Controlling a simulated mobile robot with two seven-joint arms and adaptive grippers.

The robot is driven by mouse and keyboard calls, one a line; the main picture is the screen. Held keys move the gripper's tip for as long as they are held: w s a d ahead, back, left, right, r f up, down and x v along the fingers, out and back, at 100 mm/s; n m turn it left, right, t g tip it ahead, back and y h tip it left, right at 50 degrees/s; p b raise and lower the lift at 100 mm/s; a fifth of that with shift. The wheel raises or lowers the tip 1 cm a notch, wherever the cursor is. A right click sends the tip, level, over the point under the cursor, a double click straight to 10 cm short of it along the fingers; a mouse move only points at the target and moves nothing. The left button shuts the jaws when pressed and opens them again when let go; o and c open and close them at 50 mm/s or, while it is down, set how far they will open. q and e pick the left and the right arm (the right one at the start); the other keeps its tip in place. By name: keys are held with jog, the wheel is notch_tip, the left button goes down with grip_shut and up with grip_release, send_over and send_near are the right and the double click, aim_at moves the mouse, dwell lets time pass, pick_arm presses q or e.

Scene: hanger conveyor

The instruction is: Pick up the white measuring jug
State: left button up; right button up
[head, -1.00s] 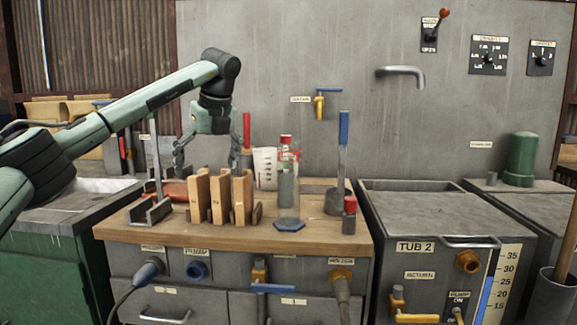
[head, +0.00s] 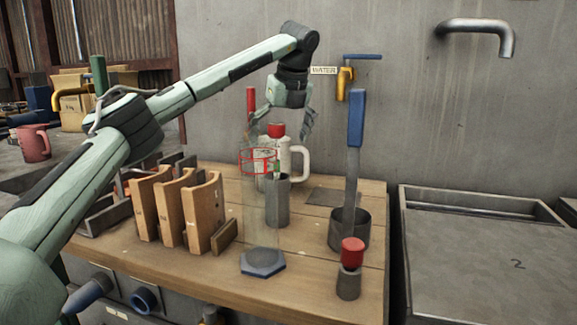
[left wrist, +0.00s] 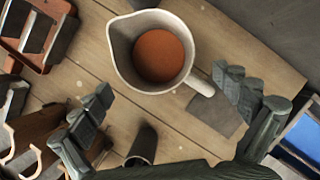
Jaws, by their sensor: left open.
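The white measuring jug (head: 288,160) stands upright at the back of the wooden bench, its handle to the right. It is partly hidden behind a clear cylinder and a grey cup. In the left wrist view the jug (left wrist: 118,58) is seen from above, with an orange-brown content or inner bottom, its spout upper left and its handle (left wrist: 203,87) lower right. My left gripper (head: 280,125) is open and empty above the jug. In the left wrist view its fingers (left wrist: 162,84) are spread wide, one tip near the handle. No contact is clear. My right gripper is out of view.
The clear cylinder with a blue hexagonal base (head: 262,262), a grey cup (head: 277,205) and a red-capped bottle (head: 350,255) stand in front. Wooden blocks (head: 175,212) are at left. A blue-handled tool (head: 356,120) stands in a dark pot at right. A water tap (head: 343,82) is on the wall.

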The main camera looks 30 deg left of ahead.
aim_at(283, 165)
pick_arm(q)
jog(key=x, duration=0.5)
jog(key=shift+a+f, duration=0.2)
jog(key=shift+f, duration=0.15)
jog(key=shift+w+a+f, duration=0.1)
jog(key=shift+a+f, duration=0.05)
jog(key=shift+f, duration=0.35)
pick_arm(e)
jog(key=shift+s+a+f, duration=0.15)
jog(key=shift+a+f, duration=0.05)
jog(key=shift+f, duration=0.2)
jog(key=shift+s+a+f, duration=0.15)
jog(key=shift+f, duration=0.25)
pick_arm(q)
jog(key=c, duration=1.2)
jog(key=shift+r, duration=0.1)
jog(key=c, duration=0.7)
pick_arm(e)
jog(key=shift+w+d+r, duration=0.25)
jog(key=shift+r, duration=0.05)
